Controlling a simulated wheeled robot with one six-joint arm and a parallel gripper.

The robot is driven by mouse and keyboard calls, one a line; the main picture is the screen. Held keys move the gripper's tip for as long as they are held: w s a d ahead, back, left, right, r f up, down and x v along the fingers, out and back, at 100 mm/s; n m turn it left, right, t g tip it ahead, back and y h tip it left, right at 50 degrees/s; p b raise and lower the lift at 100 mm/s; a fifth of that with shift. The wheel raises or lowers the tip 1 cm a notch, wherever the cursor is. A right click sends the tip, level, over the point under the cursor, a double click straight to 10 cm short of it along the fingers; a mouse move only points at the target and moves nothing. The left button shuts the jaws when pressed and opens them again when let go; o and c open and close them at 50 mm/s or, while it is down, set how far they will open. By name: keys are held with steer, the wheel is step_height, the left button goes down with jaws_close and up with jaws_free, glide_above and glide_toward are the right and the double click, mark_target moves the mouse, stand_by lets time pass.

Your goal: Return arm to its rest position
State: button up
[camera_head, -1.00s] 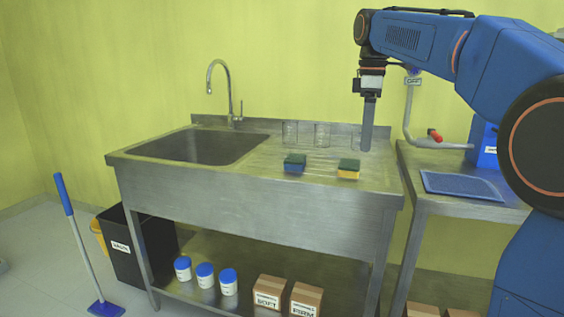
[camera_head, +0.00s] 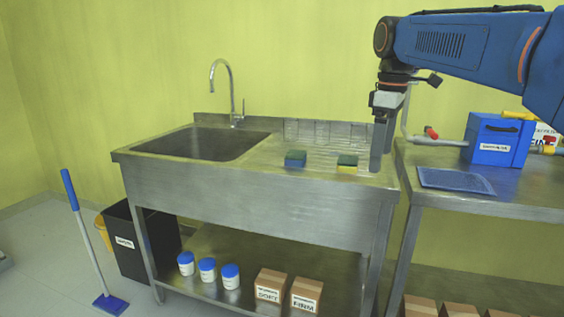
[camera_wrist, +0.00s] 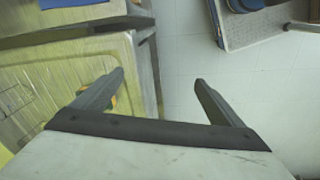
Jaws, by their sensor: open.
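My gripper (camera_head: 381,145) hangs downward over the right end of the steel sink counter (camera_head: 255,202), its fingers apart. In the wrist view my gripper (camera_wrist: 160,77) shows two separate fingers with nothing between them. The counter's edge and pale floor lie below it. My blue arm reaches in from the upper right of the head view, bent down at the wrist.
Blue-and-green (camera_head: 295,159) and yellow-and-green (camera_head: 347,164) sponges lie on the drainboard, with faint clear glassware behind. A side table (camera_head: 515,199) right of the sink holds a blue mat (camera_head: 455,181) and a blue box (camera_head: 491,142).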

steer(key=s+d+f+m+t, duration=0.2)
steer(key=s+f+m, duration=0.3)
steer(key=s+f, duration=0.8)
steer(key=s+d+f+m+t, duration=0.1)
steer(key=s+f+m, duration=0.5)
steer(key=s+f, duration=0.8)
steer(key=shift+d+m+t, duration=0.3)
steer(key=shift+d+t, duration=0.1)
steer(key=shift+d, duration=0.5)
steer(key=shift+o, duration=0.5)
